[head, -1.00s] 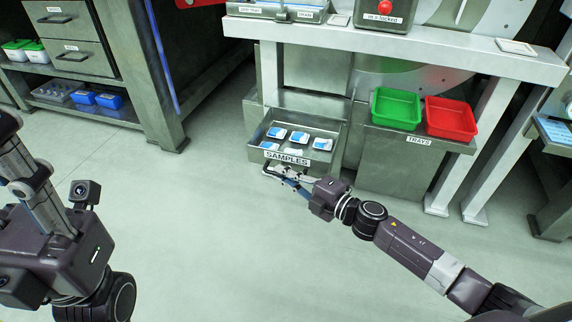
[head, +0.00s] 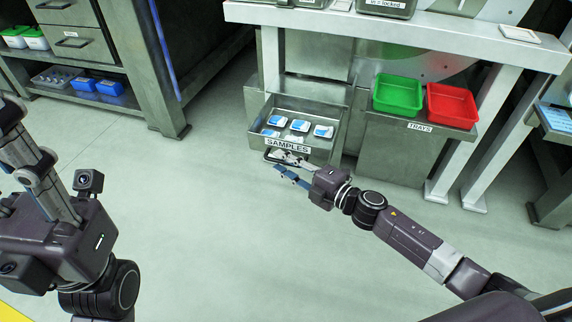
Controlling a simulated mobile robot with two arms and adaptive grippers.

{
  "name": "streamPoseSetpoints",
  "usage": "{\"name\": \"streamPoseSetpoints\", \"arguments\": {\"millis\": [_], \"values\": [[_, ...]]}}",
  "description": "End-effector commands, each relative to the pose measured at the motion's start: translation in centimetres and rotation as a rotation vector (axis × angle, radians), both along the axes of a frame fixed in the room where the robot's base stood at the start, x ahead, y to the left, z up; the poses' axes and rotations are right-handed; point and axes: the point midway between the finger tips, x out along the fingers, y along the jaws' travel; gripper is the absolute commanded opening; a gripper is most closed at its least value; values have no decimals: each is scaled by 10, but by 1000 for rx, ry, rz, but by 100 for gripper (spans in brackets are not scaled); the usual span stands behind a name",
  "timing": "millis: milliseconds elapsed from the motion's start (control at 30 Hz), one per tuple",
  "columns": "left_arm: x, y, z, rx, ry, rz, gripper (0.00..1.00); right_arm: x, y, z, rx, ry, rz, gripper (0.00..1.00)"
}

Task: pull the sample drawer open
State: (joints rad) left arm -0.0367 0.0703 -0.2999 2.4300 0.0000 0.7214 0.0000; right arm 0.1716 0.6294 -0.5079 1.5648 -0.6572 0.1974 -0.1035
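The sample drawer (head: 326,150) is a grey metal tray with a SAMPLES label on its front. It stands out from under the bench, with several blue-and-white packets (head: 300,125) showing inside. Its handle (head: 270,156) is below the label. My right gripper (head: 286,167) is at the handle, just below the drawer front. Its fingers look spread, one up by the handle and the blue one lower. I cannot tell whether a finger touches the handle. My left gripper (head: 30,165) is at the left edge, far from the drawer, its fingertips not clearly shown.
A green tray (head: 398,97) and a red tray (head: 451,105) sit on the TRAYS shelf right of the drawer. The white bench top (head: 400,30) is above. A cabinet (head: 75,50) stands at the left. The floor before the drawer is clear.

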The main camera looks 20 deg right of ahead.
Motion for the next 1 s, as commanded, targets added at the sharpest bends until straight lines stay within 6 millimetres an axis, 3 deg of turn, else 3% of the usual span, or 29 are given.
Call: {"name": "streamPoseSetpoints", "arguments": {"millis": [167,700,1000], "values": [[-1,0,1,-1,-2,0,40,-10,-7,0,0,3,-2,26],[0,0,0,0,1,0,40,-86,-57,7,0,4,-1,26],[0,0,0,0,1,0,40,-100,-67,10,0,0,0,26]]}}
